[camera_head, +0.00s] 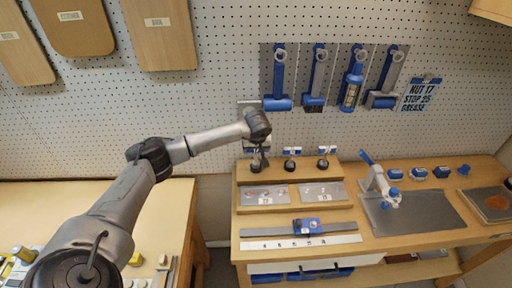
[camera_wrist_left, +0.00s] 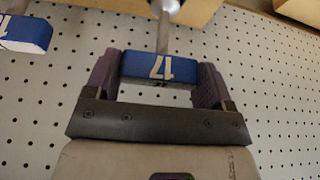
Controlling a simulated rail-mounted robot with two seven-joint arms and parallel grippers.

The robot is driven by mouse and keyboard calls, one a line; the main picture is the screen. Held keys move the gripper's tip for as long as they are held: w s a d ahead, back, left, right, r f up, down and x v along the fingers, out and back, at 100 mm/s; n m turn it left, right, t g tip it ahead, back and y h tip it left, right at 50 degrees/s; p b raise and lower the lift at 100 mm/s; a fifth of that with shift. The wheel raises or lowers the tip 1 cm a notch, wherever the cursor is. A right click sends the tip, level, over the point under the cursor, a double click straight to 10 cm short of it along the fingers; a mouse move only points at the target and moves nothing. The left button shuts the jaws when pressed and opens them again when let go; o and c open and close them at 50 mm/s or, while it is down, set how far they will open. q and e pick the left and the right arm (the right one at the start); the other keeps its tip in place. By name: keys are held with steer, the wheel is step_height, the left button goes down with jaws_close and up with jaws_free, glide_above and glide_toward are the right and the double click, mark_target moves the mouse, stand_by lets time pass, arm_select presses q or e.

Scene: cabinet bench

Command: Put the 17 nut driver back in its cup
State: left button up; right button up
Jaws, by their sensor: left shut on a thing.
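My left gripper (camera_head: 257,146) is over the left end of the raised wooden stand at the back of the bench. In the left wrist view it (camera_wrist_left: 160,78) is shut on the blue handle of the 17 nut driver (camera_wrist_left: 158,68), with the "17" upside down in the picture. The driver's metal shaft (camera_wrist_left: 164,38) runs from the handle toward the stand. In the head view the gripper largely hides the driver. A dark base (camera_head: 258,164) shows below the gripper. I cannot tell whether the shaft's tip is inside its cup. My right gripper is not in view.
In the left wrist view a neighbouring blue handle (camera_wrist_left: 25,35) is close at the left. The pegboard (camera_head: 210,110) with hanging tools is behind.

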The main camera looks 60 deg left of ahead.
arm_select(q)
steer(key=shift+f, duration=0.5)
steer(key=shift+f+b, duration=0.3)
steer(key=shift+b, duration=0.1)
steer(key=o, duration=1.1)
steer(key=shift+o, duration=0.2)
steer(key=p+v, duration=0.1)
steer(key=v, duration=1.3)
steer(key=shift+a, duration=0.1)
steer(key=shift+f, duration=0.1)
